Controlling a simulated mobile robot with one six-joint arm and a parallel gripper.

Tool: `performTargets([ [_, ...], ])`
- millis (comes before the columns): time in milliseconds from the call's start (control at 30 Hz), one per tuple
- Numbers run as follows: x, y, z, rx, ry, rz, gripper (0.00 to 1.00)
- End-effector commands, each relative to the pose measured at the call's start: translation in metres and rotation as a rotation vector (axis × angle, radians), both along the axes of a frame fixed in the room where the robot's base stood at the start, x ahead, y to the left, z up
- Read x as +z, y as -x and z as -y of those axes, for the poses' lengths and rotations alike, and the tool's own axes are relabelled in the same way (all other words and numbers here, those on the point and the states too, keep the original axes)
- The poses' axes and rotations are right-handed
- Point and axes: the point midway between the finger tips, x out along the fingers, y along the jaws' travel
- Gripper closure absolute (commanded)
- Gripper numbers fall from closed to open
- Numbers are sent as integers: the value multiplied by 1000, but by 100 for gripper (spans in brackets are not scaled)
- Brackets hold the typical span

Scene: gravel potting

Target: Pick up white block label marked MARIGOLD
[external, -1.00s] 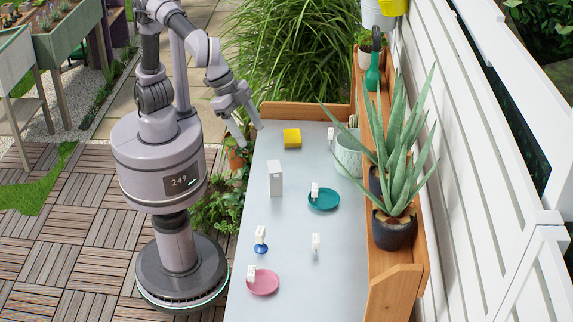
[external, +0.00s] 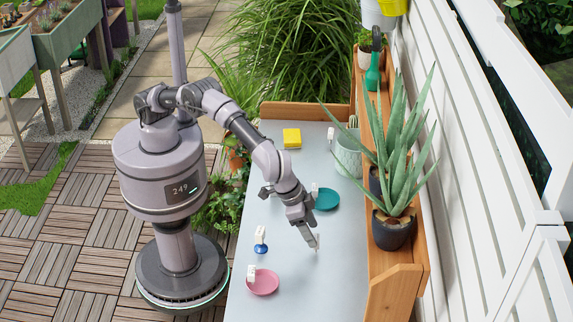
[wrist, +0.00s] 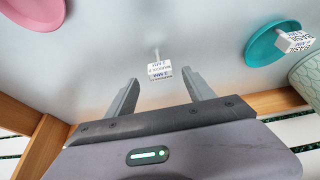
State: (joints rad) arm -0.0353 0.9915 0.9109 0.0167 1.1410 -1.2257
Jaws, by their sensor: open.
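A white block label (wrist: 159,70) on a thin pale stem stands on the grey tabletop, just ahead of and between my fingertips in the wrist view. Its print is too small to read surely. My gripper (wrist: 163,90) is open and empty, one finger on each side of the label's line, apart from it. In the external view my gripper (external: 312,240) is low over the table's middle and largely hides that label. Other white block labels stand on a blue base (external: 261,248), at the pink saucer (external: 264,284) and at the teal saucer (external: 327,200).
A yellow block (external: 292,138) lies at the table's far end. A pale green pot (external: 348,158) and another white label (external: 331,133) stand at the right. The wooden shelf with potted aloe (external: 393,232) borders the right side. The near right tabletop is clear.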

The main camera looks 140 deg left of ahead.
Motion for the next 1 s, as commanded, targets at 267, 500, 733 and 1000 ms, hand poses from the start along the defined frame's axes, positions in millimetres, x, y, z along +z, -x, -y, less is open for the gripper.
performTargets([
  [267, -41, -11, -13, 0, 1, -1, 38],
  [500, -39, -11, -13, 0, 1, -1, 50],
  [733, -39, -11, -13, 0, 1, -1, 95],
  [1000, -37, -11, -13, 0, 1, -1, 100],
])
